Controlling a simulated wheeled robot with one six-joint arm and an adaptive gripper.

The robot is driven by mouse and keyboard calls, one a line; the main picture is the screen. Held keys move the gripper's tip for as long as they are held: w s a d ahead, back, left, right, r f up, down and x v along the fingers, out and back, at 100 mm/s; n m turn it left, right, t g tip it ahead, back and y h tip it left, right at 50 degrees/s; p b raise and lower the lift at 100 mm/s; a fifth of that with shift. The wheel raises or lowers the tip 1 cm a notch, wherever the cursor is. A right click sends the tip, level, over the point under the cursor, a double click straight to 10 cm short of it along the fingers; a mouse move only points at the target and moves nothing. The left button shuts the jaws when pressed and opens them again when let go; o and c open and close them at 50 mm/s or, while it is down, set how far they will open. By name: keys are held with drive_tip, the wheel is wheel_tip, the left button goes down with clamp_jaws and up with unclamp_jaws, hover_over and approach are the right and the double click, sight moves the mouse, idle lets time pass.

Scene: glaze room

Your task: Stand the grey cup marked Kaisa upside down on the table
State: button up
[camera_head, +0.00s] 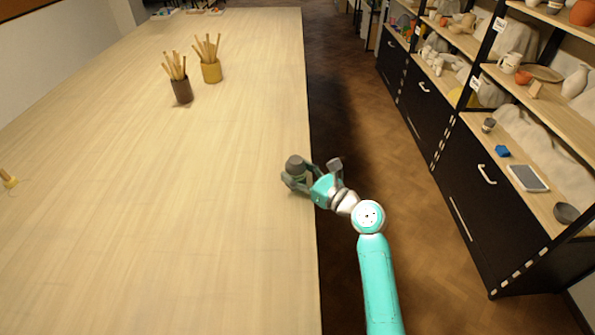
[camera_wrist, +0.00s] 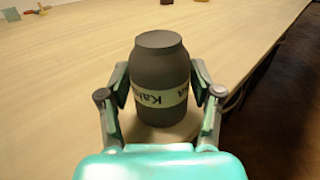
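The grey cup (camera_wrist: 160,62) is in the middle of the wrist view, with a pale label band (camera_wrist: 160,98) around it. Part of the name Kaisa shows on the band. A plain, closed, flat round face is uppermost, so the cup appears upside down. My gripper (camera_wrist: 160,85) has one finger on each side of the cup, with the pads seeming to press on its sides. In the head view the cup (camera_head: 295,162) is in my gripper (camera_head: 296,178) at the table's right edge. I cannot tell whether its lower rim touches the table.
The long wooden table (camera_head: 170,220) is mostly bare around the cup. A dark pot of sticks (camera_head: 182,91) and a yellow pot of sticks (camera_head: 211,72) stand farther back. A small yellow object (camera_head: 9,181) lies at far left. Shelves with pottery (camera_head: 535,95) stand across the aisle.

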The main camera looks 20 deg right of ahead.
drive_tip(key=shift+o, duration=0.9)
drive_tip(key=v, duration=1.2)
drive_tip(key=shift+d, duration=0.1)
